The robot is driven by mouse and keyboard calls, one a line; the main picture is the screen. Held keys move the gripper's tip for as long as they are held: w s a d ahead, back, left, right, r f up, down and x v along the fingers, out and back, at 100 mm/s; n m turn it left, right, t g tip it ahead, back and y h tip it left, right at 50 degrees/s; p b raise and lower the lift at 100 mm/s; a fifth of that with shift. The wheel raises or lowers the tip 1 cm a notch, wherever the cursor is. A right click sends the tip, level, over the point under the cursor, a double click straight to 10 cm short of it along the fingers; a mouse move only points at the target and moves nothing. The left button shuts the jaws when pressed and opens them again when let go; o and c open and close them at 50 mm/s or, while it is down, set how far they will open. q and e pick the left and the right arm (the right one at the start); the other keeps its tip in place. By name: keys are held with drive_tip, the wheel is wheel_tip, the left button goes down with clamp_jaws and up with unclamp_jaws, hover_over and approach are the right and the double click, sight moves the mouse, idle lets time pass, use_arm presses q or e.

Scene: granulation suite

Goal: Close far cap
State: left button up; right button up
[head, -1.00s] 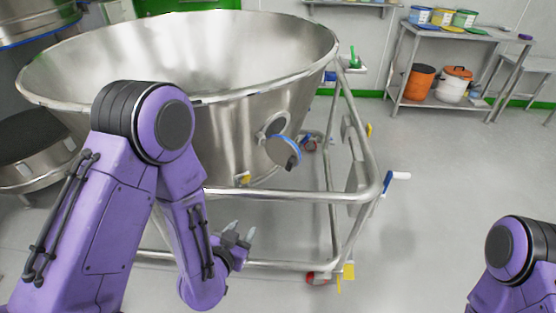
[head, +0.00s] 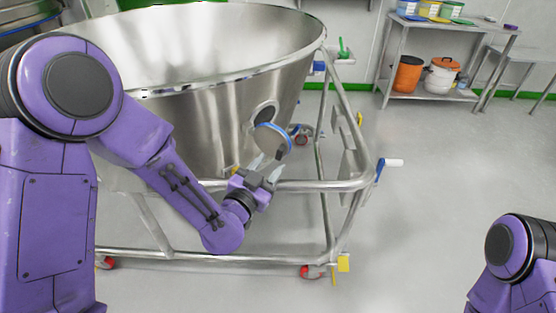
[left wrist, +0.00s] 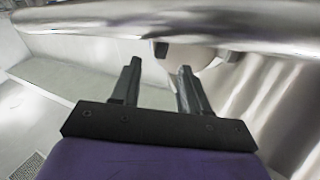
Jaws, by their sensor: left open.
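The steel bowl (head: 195,120) has a round port (head: 264,114) low on its side. A round cap with a blue rim (head: 272,140) hangs swung out from this port, open, with a dark latch at its lower edge. My left gripper (head: 266,170) is open and empty, just below the cap at the frame's top rail, apart from the cap as far as I can tell. In the left wrist view its two fingers (left wrist: 160,72) point toward the rail (left wrist: 190,25); a rounded grey part shows just beneath it, partly hidden. My right gripper is out of view.
The tubular frame (head: 325,186) surrounds the bowl close to my left gripper. A blue-and-white handle (head: 388,164) sticks out at its right corner. A steel shelf table (head: 440,32) with tubs stands at the back right.

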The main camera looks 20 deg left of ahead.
sight(279, 152)
use_arm(q)
drive_tip(key=w, duration=0.5)
drive_tip(key=shift+w+d+r, duration=0.1)
drive_tip(key=shift+d, duration=0.3)
